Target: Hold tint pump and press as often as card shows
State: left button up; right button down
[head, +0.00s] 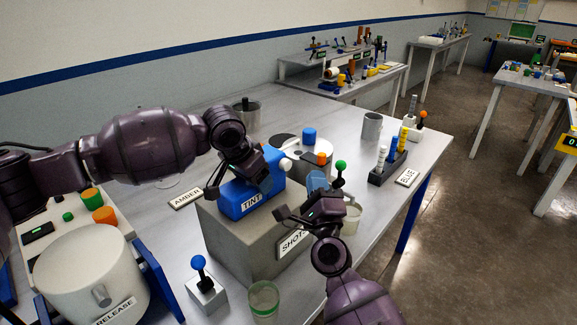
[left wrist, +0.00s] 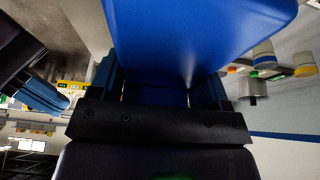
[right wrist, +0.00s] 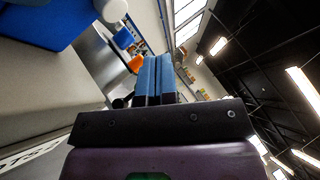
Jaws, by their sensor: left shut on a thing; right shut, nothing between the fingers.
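The blue tint pump (head: 236,201), labelled TINT, lies on a grey block (head: 222,240). A white knob (head: 286,164) shows at its right end; the knob is also in the right wrist view (right wrist: 113,9). My left gripper (head: 258,178) is shut on the blue pump body, which fills the top of the left wrist view (left wrist: 195,40). My right gripper (head: 317,183) is shut and empty, its blue fingers together, to the right of the knob and apart from it.
A white cup (head: 352,218) stands behind my right gripper. A blue-knobbed lever (head: 207,285) and a green glass (head: 264,299) stand in front of the block. A white RELEASE drum (head: 85,270) is at left. A dark rack (head: 388,170) of bottles is at right.

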jog(key=shift+s+d, duration=0.6)
jog(key=shift+d, duration=0.25)
jog(key=shift+s+d, duration=0.6)
jog(key=shift+d, duration=0.2)
pick_arm(q)
jog(key=o, duration=1.2)
jog(key=shift+r, duration=0.15)
